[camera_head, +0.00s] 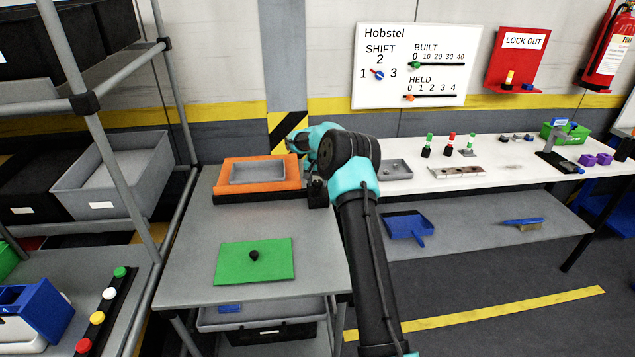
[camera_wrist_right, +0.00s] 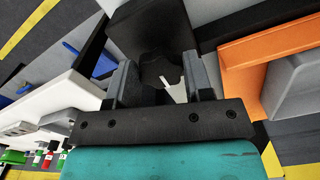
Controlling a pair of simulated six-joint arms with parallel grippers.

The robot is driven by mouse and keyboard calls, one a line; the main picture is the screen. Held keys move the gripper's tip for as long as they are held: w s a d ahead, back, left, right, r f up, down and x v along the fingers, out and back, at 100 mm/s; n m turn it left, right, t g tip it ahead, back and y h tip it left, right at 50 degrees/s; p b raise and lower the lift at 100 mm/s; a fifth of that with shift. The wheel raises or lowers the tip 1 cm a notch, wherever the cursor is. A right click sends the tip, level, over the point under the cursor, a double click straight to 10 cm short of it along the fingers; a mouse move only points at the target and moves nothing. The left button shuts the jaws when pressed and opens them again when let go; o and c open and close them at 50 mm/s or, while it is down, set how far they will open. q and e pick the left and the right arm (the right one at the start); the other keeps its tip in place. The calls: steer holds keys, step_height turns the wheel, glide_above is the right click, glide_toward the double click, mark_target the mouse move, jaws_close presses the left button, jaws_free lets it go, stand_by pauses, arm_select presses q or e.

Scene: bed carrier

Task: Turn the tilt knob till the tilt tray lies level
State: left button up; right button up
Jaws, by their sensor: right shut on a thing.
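The tilt tray is an orange plate (camera_head: 222,181) with a grey tray (camera_head: 257,174) on it, over a black base (camera_head: 255,197) on the grey table. I cannot tell whether it lies exactly level. A black block (camera_head: 318,196) stands at its right end. My right gripper (camera_head: 312,180) reaches this block, and my arm hides part of it. In the right wrist view the dark lobed tilt knob (camera_wrist_right: 158,68), with a white mark, sits between the two fingers, which are shut on it. The orange plate (camera_wrist_right: 265,50) shows beside it. My left gripper is not in view.
A green plate (camera_head: 268,270) with a black knob lies at the table's front. A grey rack (camera_head: 95,120) with bins stands at left. A white bench (camera_head: 500,165) with small parts is at right. A whiteboard (camera_head: 430,45) hangs behind.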

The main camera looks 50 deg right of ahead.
mark_target(317, 183)
steer(key=o, duration=0.9)
steer(key=shift+r, duration=0.15)
step_height(317, 183, up, 17)
steer(key=shift+r, duration=0.1)
stand_by(0.6)
